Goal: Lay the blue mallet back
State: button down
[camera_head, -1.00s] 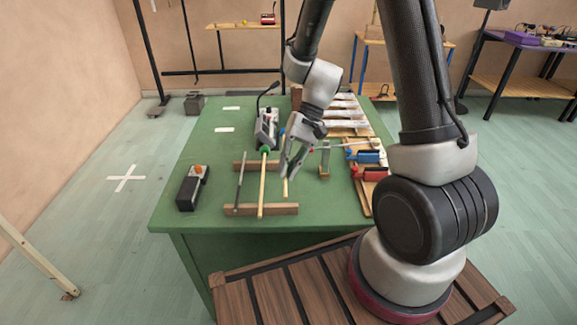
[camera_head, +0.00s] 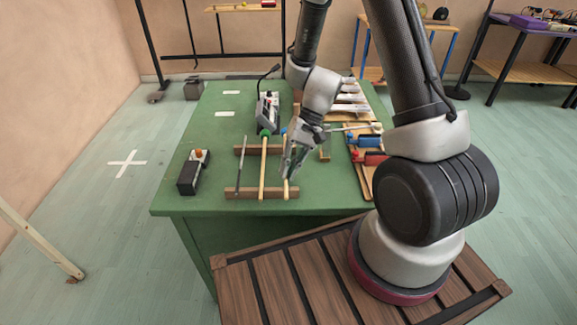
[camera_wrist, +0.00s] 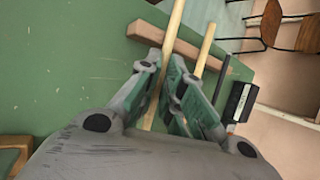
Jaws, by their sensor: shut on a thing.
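In the wrist view the stick (camera_wrist: 173,28) runs between the fingers (camera_wrist: 165,90) and across the rack's front bar (camera_wrist: 145,33). The rack has a front wooden bar (camera_head: 245,193) and a back bar (camera_head: 245,149). The stick lies over the front bar's right end; I cannot tell whether it touches.
A green-headed mallet (camera_head: 263,165) and a thin dark stick (camera_head: 239,165) lie across the rack to the left. A black box with an orange knob (camera_head: 190,175) stands further left. Red and blue clamps (camera_head: 368,157) are on a board at the right.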

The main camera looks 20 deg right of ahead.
jog(key=shift+f, duration=0.25)
dwell(0.5)
jog(key=c, duration=1.5)
grip_release()
jog(key=v, duration=1.2)
